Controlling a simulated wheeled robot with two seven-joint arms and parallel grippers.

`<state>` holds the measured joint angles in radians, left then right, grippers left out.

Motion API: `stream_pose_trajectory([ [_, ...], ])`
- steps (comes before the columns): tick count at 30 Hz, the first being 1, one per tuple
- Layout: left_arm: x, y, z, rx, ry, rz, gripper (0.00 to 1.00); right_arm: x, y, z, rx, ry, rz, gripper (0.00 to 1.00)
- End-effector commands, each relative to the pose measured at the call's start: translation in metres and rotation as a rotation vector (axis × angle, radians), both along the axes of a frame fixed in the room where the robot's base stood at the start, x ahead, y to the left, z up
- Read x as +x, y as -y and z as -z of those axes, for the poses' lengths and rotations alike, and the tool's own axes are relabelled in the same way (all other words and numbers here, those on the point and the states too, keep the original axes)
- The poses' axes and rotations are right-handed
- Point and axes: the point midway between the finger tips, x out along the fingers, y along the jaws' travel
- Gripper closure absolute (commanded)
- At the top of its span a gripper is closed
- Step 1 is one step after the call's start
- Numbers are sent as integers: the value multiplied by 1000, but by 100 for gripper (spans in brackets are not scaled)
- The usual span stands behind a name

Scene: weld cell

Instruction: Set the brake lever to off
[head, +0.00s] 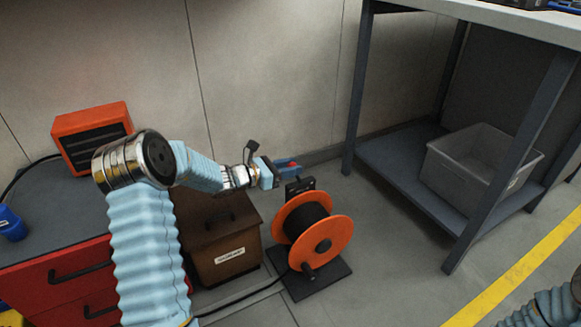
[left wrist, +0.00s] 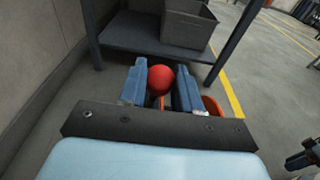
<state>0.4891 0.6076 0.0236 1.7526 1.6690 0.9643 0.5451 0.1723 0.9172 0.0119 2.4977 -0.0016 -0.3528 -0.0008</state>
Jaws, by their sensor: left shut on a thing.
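The brake lever has a red ball knob (left wrist: 161,80), which sits between the two blue fingers of my left gripper (left wrist: 160,90) in the left wrist view. My left gripper (head: 287,168) is shut on this knob, and a bit of red shows between its fingers in the head view. The lever's shaft is mostly hidden. Below it stands a reel with orange flanges (head: 338,233) and black cable, on a dark base plate (head: 318,281). A black bracket (head: 300,186) rises behind the reel. I cannot read any off marking.
A brown box with a label (head: 221,250) stands left of the reel, beside a red drawer cabinet (head: 60,275). A steel bench (head: 397,170) with a grey bin (head: 470,170) on its lower shelf stands right. Floor between reel and yellow line is clear.

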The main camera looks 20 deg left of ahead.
Motion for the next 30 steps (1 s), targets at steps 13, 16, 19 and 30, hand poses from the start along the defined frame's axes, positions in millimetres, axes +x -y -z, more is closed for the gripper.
stream_pose_trajectory([
  [13, -1, 0, 5, 2, -10, -1, 42, 0, 0, 1, 0, 0, 0, 57],
  [16, -1, 0, 4, 2, -7, 0, 42, 0, 0, 0, 0, 0, 0, 57],
  [19, -1, 0, 3, 2, -5, 0, 42, 0, 0, 0, 0, 0, 0, 57],
  [30, -48, -38, -8, 2, -6, -4, 42, 0, 0, -11, 0, -2, -1, 57],
])
